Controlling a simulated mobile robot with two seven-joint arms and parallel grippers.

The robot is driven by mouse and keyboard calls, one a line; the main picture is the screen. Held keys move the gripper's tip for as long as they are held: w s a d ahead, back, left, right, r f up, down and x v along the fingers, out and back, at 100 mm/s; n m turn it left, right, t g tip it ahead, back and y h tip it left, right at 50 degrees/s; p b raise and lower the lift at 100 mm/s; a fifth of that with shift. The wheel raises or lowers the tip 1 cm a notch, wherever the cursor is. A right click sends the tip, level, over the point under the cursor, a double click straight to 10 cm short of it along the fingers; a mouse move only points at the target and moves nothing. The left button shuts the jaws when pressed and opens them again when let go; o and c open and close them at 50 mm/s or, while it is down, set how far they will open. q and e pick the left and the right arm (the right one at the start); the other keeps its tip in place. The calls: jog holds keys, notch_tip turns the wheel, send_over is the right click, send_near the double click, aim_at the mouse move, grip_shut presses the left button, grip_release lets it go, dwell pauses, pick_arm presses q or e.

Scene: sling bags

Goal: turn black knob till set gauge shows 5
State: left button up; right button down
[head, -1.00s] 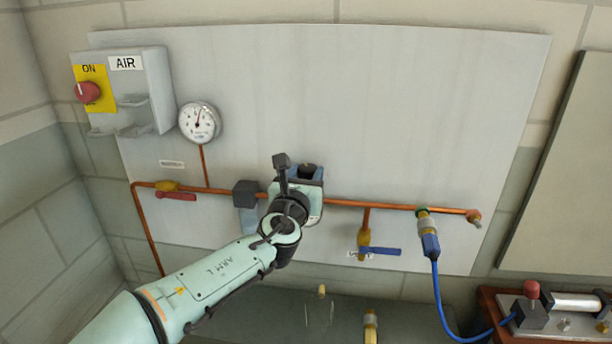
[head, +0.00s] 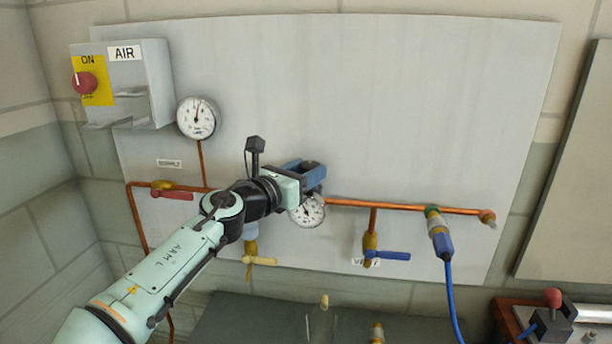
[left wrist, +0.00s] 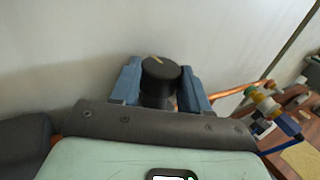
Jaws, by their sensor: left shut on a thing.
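The black knob (left wrist: 161,72) with a yellow pointer mark is between the blue fingers of my left gripper (left wrist: 160,88) in the left wrist view. The fingers are shut on it. In the head view my left gripper (head: 312,176) is at the pipe in the middle of the panel and hides the knob. The set gauge (head: 307,211), a round white dial, shows just below the gripper and is partly covered by it. Its needle is too small to read surely. My right gripper is not in view.
A supply gauge (head: 197,117) hangs at upper left beside the AIR box (head: 142,85) with its red switch (head: 84,83). A red-handled valve (head: 172,194) and a blue-handled vent valve (head: 386,255) sit on the copper pipe. A blue hose (head: 452,295) hangs at right.

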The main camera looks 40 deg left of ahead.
pick_arm(q)
jog(key=o, duration=1.1)
jog(key=shift+c, duration=0.2)
jog(key=shift+s, duration=0.15)
jog(key=s, duration=1.3)
jog(key=shift+d+b, duration=0.15)
jog(key=shift+b, duration=0.25)
